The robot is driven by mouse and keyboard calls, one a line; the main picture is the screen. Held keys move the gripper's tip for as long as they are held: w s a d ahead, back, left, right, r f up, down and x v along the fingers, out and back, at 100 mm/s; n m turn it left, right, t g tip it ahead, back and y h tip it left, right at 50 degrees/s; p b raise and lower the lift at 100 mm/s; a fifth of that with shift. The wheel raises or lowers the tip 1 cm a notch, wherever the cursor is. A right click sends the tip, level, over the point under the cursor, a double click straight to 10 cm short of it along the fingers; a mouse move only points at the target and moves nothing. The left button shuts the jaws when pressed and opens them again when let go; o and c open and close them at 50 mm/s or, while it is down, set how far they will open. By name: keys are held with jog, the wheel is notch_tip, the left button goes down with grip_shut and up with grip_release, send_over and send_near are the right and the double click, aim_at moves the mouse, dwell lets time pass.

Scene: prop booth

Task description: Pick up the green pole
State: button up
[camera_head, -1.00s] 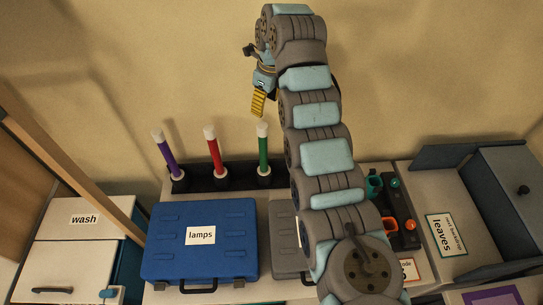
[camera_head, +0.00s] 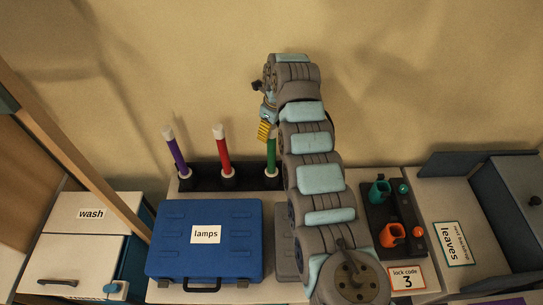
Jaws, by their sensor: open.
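The green pole (camera_head: 271,153) stands upright in the right-hand position of a dark rack (camera_head: 203,184) at the back of the table, with a white collar at its base. My gripper (camera_head: 264,131) hangs at the pole's top and hides its white cap. The yellow finger pad shows just left of the pole's upper end. The gripper is open, and no object is seen between its fingers. I cannot tell whether it touches the pole. A red pole (camera_head: 222,152) and a purple pole (camera_head: 177,153) stand to the left in the same rack.
A blue case labelled lamps (camera_head: 176,255) lies in front of the rack. A grey case (camera_head: 285,258) is partly hidden by my arm. A dark board with teal and orange holders (camera_head: 407,212) lies right. A wooden post (camera_head: 92,178) slants at left.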

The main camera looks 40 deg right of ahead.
aim_at(270, 140)
jog(key=shift+s+d+f+p, duration=0.1)
jog(key=shift+f+p, duration=0.05)
jog(key=shift+f, duration=0.6)
jog(key=shift+d+f+p, duration=0.1)
jog(key=shift+f+p, duration=0.05)
jog(key=shift+f, duration=0.55)
jog(key=shift+w+a+f, duration=0.1)
jog(key=shift+w+f, duration=0.1)
jog(key=shift+f, duration=0.9)
grip_shut()
